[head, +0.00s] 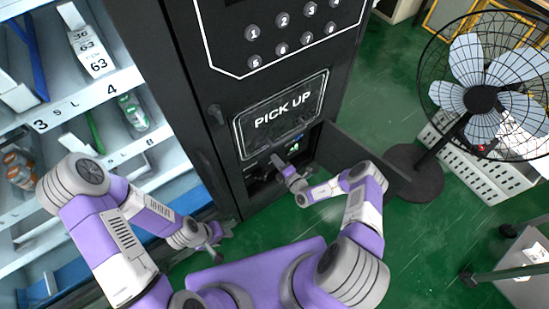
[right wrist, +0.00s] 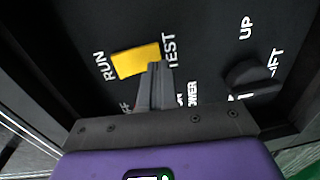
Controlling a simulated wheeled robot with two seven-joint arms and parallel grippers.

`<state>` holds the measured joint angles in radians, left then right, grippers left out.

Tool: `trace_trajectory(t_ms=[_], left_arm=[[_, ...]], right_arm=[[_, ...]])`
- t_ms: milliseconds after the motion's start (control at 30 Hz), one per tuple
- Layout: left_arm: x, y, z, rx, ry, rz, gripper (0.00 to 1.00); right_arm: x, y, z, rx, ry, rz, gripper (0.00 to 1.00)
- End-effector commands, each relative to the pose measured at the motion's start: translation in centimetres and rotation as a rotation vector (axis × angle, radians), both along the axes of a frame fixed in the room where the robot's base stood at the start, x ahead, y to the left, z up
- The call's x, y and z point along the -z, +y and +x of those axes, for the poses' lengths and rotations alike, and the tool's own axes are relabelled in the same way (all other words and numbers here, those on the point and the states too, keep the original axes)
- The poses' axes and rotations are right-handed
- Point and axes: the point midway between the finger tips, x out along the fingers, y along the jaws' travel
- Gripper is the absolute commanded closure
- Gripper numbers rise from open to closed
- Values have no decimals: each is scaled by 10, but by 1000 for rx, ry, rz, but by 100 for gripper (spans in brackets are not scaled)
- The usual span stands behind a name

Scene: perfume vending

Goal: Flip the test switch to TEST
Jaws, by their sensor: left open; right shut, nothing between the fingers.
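The test switch (right wrist: 136,61) is a yellow rocker on a black panel in the right wrist view. RUN is printed at its left end and TEST at its right end. I cannot tell for sure which way it is tilted. My right gripper (right wrist: 155,66) is shut and empty, its fingertips at the lower edge of the switch near the TEST end; I cannot tell whether they touch it. In the head view my right gripper (head: 278,163) reaches into the opening below the PICK UP window. My left gripper (head: 213,243) is open and empty, low beside the machine.
A black knob (right wrist: 252,76) sits right of the switch, near an UP label. The black vending machine (head: 217,165) has its lower door (head: 350,152) swung open to the right of my right gripper. Stocked shelves stand left. A fan (head: 481,100) and white crate (head: 477,172) stand right.

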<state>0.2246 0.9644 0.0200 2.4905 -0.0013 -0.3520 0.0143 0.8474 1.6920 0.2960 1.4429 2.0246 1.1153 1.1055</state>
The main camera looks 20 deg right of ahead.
Motion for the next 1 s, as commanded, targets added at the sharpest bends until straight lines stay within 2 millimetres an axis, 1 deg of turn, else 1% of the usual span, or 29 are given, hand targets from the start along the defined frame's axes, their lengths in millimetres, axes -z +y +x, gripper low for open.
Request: trace_trajectory(t_ms=[67, 200, 300, 400, 500, 667, 1000], left_arm=[[1, 0, 0, 0, 0, 0, 57], [-7, 0, 0, 0, 0, 0, 57], [-9, 0, 0, 0, 0, 0, 57], [-11, 0, 0, 0, 0, 0, 57], [-11, 0, 0, 0, 0, 0, 57], [-12, 0, 0, 0, 0, 0, 57], [-12, 0, 0, 0, 1, 0, 57]], right_arm=[[4, -3, -11, -4, 2, 1, 100], [7, -14, -44, -3, 4, 1, 100], [10, -21, -64, -2, 3, 1, 100], [13, -26, -81, -3, 3, -1, 100], [15, -30, -93, -4, 1, -1, 100], [16, -33, -103, -6, 1, -1, 100], [17, -33, -104, -6, 0, 0, 100]])
